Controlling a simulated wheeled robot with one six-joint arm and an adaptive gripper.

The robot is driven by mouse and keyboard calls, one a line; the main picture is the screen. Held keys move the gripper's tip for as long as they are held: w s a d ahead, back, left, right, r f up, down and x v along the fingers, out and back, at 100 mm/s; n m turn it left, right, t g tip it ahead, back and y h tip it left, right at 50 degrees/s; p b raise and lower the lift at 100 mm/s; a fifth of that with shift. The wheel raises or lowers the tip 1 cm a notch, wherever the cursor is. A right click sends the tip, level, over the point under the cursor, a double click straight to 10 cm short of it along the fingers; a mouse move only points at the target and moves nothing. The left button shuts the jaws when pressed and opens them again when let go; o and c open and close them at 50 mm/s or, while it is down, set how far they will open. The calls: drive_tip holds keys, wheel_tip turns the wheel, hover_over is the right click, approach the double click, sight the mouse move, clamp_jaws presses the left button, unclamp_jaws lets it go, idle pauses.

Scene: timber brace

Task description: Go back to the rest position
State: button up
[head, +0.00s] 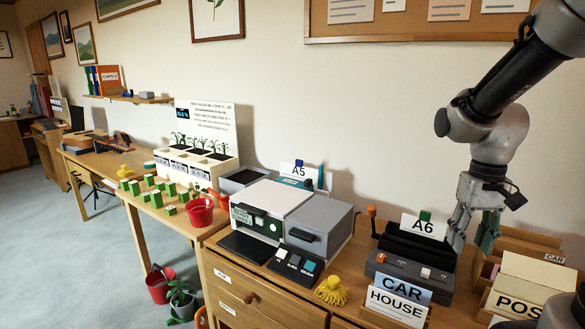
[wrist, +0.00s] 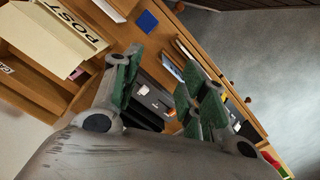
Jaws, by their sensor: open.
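My gripper (head: 471,243) hangs at the right of the head view, pointing down, in front of the wall and beside the A6 device. Its two fingers are apart, with nothing seen between them. In the wrist view my gripper (wrist: 157,72) also shows spread fingers with green pads, above the desk. The dark A6 device (head: 418,250) stands just left of the fingers in the head view. Cards reading CAR (head: 403,287) and HOUSE (head: 394,304) stand in front of it. Whether a finger touches the device cannot be told.
A wooden tray with a POST box (head: 520,290) stands close to the right of my gripper. The A5 machine (head: 290,218), a yellow object (head: 332,291) and a red pot (head: 200,212) are to the left. A pinboard (head: 420,18) hangs above. The upper wall between is clear.

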drive_tip(key=s+a+r+n+t, duration=0.1)
drive_tip(key=s+r+t, duration=0.4)
drive_tip(key=s+r, duration=0.4)
drive_tip(key=shift+s+r, duration=0.2)
drive_tip(key=shift+s, duration=0.1)
